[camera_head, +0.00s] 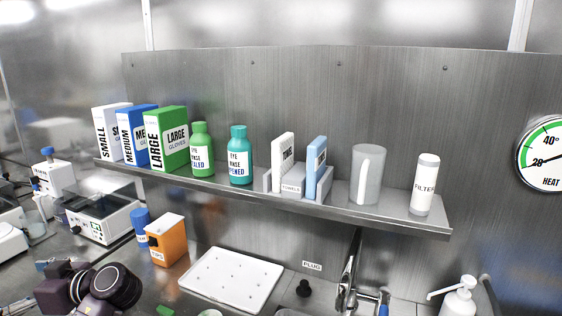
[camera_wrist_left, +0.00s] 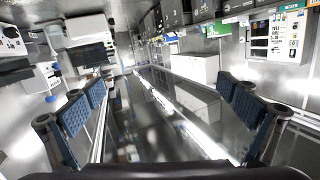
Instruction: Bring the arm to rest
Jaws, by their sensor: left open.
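In the left wrist view my left gripper (camera_wrist_left: 164,100) is open, its two blue-padded fingers wide apart with nothing between them. Past the fingers I see a long shiny surface and the room, upside down or tilted. In the head view dark parts of my left arm show at the lower left corner, in front of the bench; its fingertips cannot be made out there. My right gripper is in neither view.
A wall shelf (camera_head: 400,218) holds glove boxes (camera_head: 174,140), a green bottle (camera_head: 202,150), a teal bottle (camera_head: 240,155), a grey jug (camera_head: 368,176) and a filter canister (camera_head: 425,185). Below are an orange box (camera_head: 168,240), a white tray (camera_head: 230,279), a faucet (camera_head: 349,270) and a pump bottle (camera_head: 459,300).

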